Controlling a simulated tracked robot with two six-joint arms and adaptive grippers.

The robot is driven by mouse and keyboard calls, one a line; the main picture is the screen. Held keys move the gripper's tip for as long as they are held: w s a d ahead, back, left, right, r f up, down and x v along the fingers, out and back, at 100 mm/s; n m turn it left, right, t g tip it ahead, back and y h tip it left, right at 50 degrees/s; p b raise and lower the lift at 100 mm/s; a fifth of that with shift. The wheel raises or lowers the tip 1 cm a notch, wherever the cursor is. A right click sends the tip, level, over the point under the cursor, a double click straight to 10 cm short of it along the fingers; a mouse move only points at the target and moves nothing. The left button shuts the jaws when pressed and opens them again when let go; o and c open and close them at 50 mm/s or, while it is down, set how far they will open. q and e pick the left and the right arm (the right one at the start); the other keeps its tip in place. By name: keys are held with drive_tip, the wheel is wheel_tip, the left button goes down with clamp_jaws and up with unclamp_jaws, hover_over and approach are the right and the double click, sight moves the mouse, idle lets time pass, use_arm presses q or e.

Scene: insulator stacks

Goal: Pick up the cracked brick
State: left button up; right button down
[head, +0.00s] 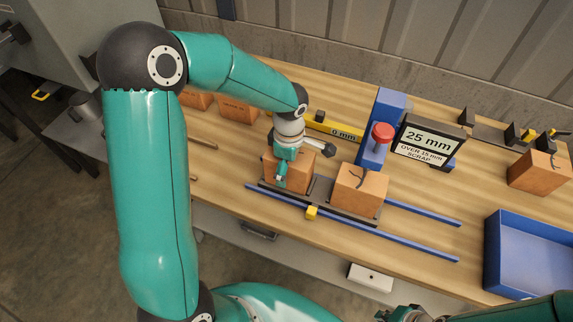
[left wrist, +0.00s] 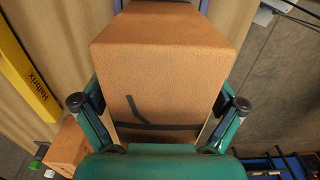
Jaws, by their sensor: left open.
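My left gripper (head: 283,176) is open at an orange-brown brick (head: 299,178) on the dark bed of the blue rails. In the left wrist view, its fingers (left wrist: 160,106) stand on either side of this brick (left wrist: 165,60), and a dark bent crack line crosses the brick's near face. I cannot tell whether the fingers touch it. A second brick (head: 361,193) sits to the right on the same bed, with a dark line on its top. A third brick (head: 537,176) at the far right also shows dark marks. Part of my right arm's end (head: 402,313) shows at the bottom edge; its jaws are unclear.
Behind the bed stand a blue post with a red knob (head: 382,133) and a display (head: 430,141) reading 25 mm. A yellow bar (head: 335,129) reads 0 mm. More bricks (head: 238,110) are at the left. A blue tray (head: 493,252) is at the lower right.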

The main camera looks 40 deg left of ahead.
use_arm(q)
drive_tip(key=c, duration=1.5)
drive_tip(key=shift+c, duration=0.3)
drive_tip(key=shift+r, duration=0.15)
